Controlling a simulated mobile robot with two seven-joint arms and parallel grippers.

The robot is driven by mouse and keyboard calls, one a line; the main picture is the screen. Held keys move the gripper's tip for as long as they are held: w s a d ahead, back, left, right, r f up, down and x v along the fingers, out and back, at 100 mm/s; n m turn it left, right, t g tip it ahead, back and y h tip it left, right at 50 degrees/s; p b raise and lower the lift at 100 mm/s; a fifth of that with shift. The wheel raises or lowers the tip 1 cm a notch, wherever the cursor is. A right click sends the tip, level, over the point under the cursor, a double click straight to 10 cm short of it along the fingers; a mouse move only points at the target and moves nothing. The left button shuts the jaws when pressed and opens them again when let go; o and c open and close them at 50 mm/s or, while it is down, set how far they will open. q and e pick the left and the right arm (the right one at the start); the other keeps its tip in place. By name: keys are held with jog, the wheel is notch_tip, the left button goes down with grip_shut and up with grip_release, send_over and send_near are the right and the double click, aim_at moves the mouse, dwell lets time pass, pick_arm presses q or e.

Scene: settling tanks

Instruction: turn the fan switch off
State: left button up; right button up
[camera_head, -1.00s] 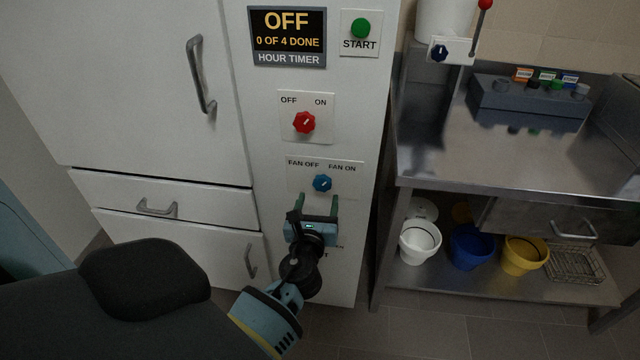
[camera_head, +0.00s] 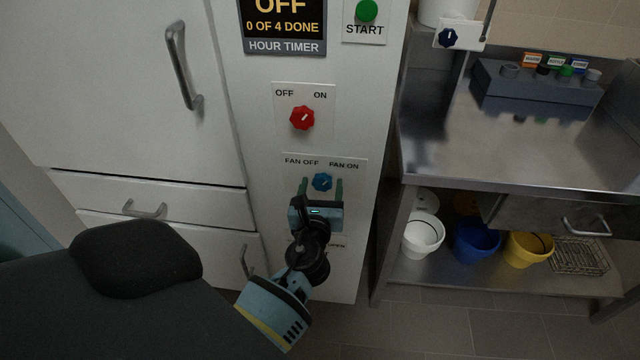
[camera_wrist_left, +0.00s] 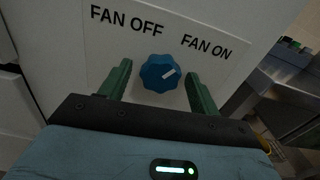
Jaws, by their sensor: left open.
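The fan switch is a blue lobed knob (camera_head: 322,182) on a white plate (camera_head: 352,176) labelled FAN OFF on the left and FAN ON on the right. In the left wrist view the left gripper's fingers (camera_wrist_left: 158,82) stand apart from the knob, with gaps on both sides. My right gripper is not in view.
Above is a red OFF/ON knob (camera_head: 302,118), a green START button (camera_head: 367,11) and an hour timer display (camera_head: 284,27) reading OFF. A steel bench (camera_head: 480,150) stands at the right, with buckets on its lower shelf. Cabinet doors with handles (camera_head: 183,68) are at the left.

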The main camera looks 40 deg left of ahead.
pick_arm(q)
jog(key=shift+c, duration=0.2)
jog(key=c, duration=0.9)
jog(key=shift+c, duration=0.2)
jog(key=shift+n, duration=0.3)
jog(key=shift+n+b, duration=0.4)
jog(key=shift+n, duration=0.5)
jog(key=n+b, duration=0.1)
jog(key=n, duration=0.3)
jog(key=n+b, duration=0.2)
jog(key=n, duration=0.2)
jog(key=shift+n, duration=0.4)
jog(key=shift+n+b, duration=0.35)
jog(key=shift+n, duration=0.95)
jog(key=shift+r, duration=0.1)
